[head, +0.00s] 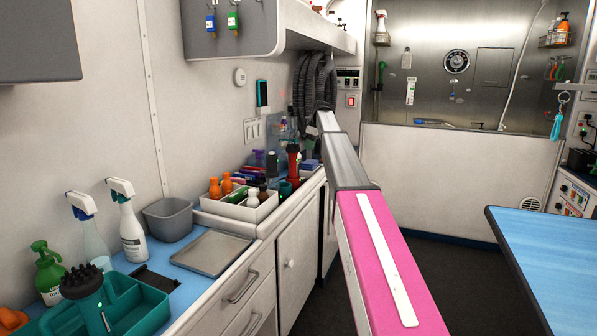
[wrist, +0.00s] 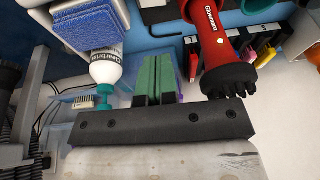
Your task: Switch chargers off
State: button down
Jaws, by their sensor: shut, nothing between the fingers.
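My gripper (wrist: 155,82) shows in the wrist view as two green fingers pressed together, with nothing between them. In the head view my pink and grey arm reaches forward over the counter and hides its end. No charger is clearly recognisable. A red handheld tool with a black bristled head (wrist: 218,45) stands to the right of the fingers, apart from them; it also shows in the head view (head: 293,162). A white wall switch plate (head: 254,130) is above the counter. A lit red switch (head: 351,101) sits on a panel beside the black hoses.
A white bottle with a teal cap (wrist: 106,70) and a blue sponge (wrist: 88,28) are left of the fingers. A white bin of bottles (head: 236,211), a grey tray (head: 212,252) and spray bottles (head: 130,225) crowd the counter. A blue table (head: 550,255) stands right; dark floor lies between.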

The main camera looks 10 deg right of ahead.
jog(key=shift+w, duration=0.2)
send_near(303, 178)
jog(key=a+f, duration=0.2)
jog(key=f, duration=0.1)
jog(key=a+f, duration=0.1)
jog(key=f, duration=0.1)
jog(key=shift+w, duration=0.3)
jog(key=shift+f, duration=0.7)
